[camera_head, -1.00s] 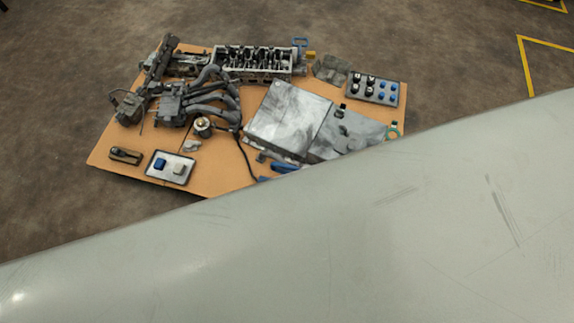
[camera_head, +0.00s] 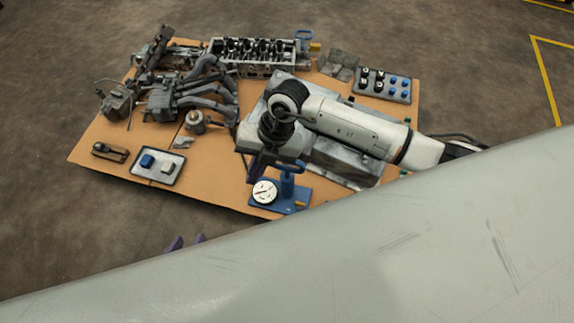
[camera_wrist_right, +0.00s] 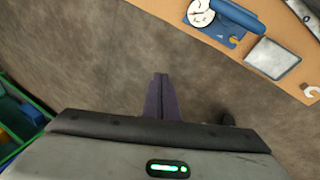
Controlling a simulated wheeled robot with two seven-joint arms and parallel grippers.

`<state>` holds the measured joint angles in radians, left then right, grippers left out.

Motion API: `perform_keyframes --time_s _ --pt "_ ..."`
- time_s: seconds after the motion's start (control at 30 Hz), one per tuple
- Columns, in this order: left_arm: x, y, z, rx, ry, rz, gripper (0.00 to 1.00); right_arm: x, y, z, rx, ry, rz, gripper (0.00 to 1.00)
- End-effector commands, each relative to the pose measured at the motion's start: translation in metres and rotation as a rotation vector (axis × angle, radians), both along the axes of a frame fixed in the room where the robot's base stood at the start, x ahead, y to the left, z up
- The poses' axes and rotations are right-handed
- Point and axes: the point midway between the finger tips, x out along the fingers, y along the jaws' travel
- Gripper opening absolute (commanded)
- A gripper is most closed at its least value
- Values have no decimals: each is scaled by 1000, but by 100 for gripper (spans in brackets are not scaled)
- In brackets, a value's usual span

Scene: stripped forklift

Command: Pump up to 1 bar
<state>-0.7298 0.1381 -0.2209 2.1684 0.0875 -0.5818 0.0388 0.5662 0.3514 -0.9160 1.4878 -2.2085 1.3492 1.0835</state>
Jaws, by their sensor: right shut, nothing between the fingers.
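A blue hand pump (camera_head: 292,188) with an upright handle stands at the near edge of the brown table. Its round white gauge (camera_head: 264,192) faces up, too small to read. The pump (camera_wrist_right: 228,25) and gauge (camera_wrist_right: 200,12) also show at the top of the right wrist view. My right arm reaches in from the right.
A large pale grey scratched surface (camera_head: 400,245) fills the lower right and hides the table's near right part. Engine parts (camera_head: 190,90) crowd the table's back left. A green bin (camera_wrist_right: 15,105) is at the wrist view's left.

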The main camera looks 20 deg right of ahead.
Motion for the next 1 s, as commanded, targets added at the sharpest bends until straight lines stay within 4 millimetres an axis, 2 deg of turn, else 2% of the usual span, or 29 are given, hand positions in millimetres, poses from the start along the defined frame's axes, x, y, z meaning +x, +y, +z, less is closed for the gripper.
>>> perform_keyframes --time_s 0.03,0.1,0.2,0.3,0.4,0.73,0.87,1.0 --pt "-1 -1 -6 -3 0 0 31 15 -23 -9 -97 -25 -13 0" --pt "-1 -1 -9 -6 1 0 31 30 -51 -11 -214 -52 -37 0" --pt "-1 -2 -10 -8 1 -2 31 45 -80 -10 -331 -80 -69 0" --pt "0 -2 -8 -10 -4 -2 31 54 -96 -8 -396 -96 -90 0" --pt "0 -3 -7 -11 -6 -2 31 56 -102 -7 -419 -102 -97 0" --pt "0 -3 -8 -11 -7 -3 31 56 -102 -9 -416 -101 -97 0" --pt "6 -8 -17 -7 7 -27 31 56 -102 -20 -415 -101 -96 0" --pt "12 -16 -29 -3 45 -66 31 58 -102 -39 -415 -101 -96 0"
